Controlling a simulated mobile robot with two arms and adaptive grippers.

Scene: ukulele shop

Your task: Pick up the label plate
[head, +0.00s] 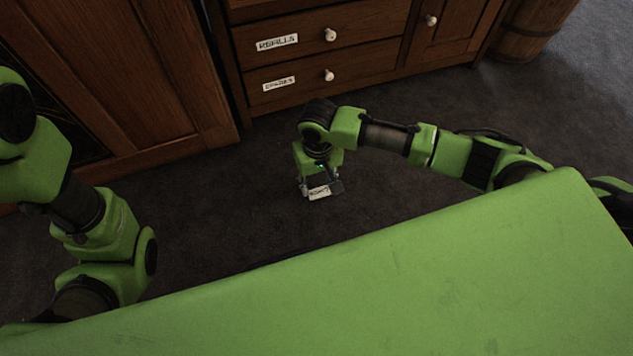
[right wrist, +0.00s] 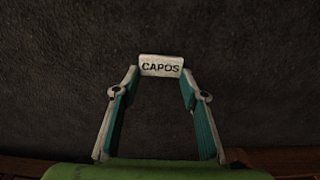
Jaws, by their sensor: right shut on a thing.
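The label plate (head: 319,192) is a small white plate with dark lettering, low over the dark carpet. In the right wrist view the label plate (right wrist: 161,66) reads CAPOS and spans the gap between the fingertips. My right gripper (head: 320,189) points down and is shut on the plate. Its two fingers with teal inner pads also show in the right wrist view (right wrist: 160,73), one at each end of the plate. I cannot tell whether the plate touches the floor. My left arm is at the left of the head view, but its gripper is not visible.
A wooden cabinet with drawers (head: 370,45) stands behind; two drawers carry white labels (head: 277,42) and (head: 279,84). A wooden door panel (head: 140,80) is at the left. A wooden barrel (head: 530,28) stands at the upper right. The carpet (head: 240,190) around the gripper is clear.

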